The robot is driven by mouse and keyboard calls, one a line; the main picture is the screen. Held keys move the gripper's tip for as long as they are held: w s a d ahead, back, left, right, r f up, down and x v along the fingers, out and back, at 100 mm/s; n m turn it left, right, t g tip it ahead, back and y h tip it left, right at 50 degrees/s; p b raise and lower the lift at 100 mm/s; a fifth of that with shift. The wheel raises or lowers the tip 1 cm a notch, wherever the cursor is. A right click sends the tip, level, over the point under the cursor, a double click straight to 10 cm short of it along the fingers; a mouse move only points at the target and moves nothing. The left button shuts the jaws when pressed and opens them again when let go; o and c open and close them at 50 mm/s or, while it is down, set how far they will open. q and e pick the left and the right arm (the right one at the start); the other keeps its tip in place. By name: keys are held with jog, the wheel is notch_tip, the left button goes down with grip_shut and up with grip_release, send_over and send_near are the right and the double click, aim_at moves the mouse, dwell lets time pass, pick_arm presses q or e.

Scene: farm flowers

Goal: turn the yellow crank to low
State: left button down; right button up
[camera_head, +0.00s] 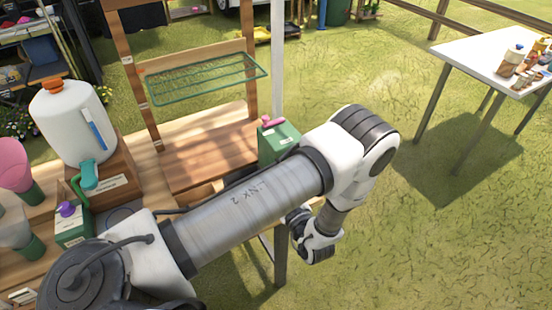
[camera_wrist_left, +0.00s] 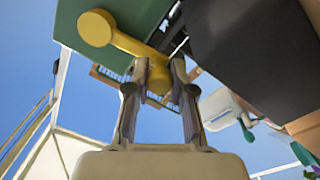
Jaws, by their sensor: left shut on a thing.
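The yellow crank (camera_wrist_left: 122,42) shows in the left wrist view on a green surface (camera_wrist_left: 72,22), with a round knob at its upper-left end and its bar sloping down to the right. My left gripper (camera_wrist_left: 161,75) is shut on the crank, its two fingers either side of a yellow part near the bar's lower end. The crank and my left gripper's fingers are hidden in the head view, where my left arm (camera_head: 245,200) reaches across to the right and bends down at the table's edge. No low mark is readable. My right gripper is not in view.
A green box with a pink knob (camera_head: 280,143) stands beside my arm at the table's (camera_head: 205,150) right end. A white jug (camera_head: 72,120), a green box with a purple knob (camera_head: 72,222) and funnels stand left. Grass lies open right, before a white table (camera_head: 478,58).

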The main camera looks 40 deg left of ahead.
pick_arm(q)
jog(key=c, duration=1)
grip_release()
jog(key=shift+w+a, duration=0.1)
